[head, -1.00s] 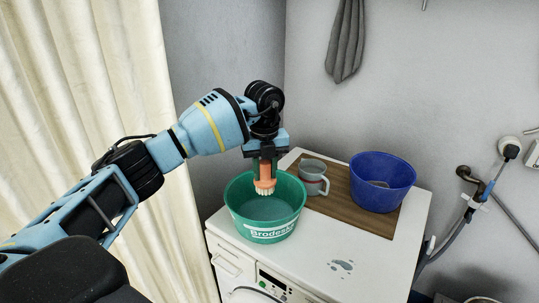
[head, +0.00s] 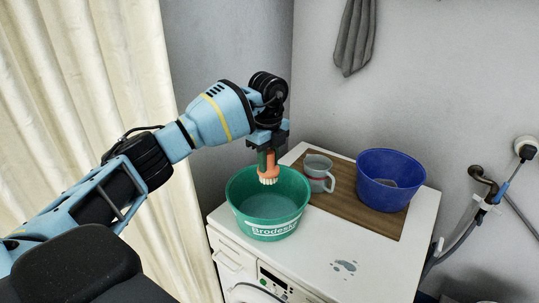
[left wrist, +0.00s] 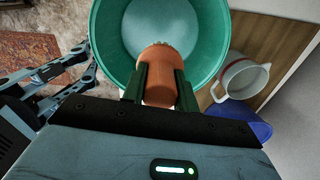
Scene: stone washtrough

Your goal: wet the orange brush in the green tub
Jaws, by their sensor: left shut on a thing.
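The orange brush (head: 267,169) points bristles-down in my left gripper (head: 266,158), which is shut on its handle. The pale bristles (head: 268,181) show over the back part of the green tub (head: 270,231), apparently above the water (head: 268,206). Whether they are wet cannot be told. The tub stands on the white washing machine. In the left wrist view, the fingers (left wrist: 159,88) clamp the brush (left wrist: 161,66) on both sides, with the tub (left wrist: 101,40) beyond it; the bristles are mostly hidden there. My right gripper is not in view.
A grey mug (head: 318,171) stands close to the right of the tub on a brown board (head: 364,217). A blue bowl (head: 387,180) holding something stands further right.

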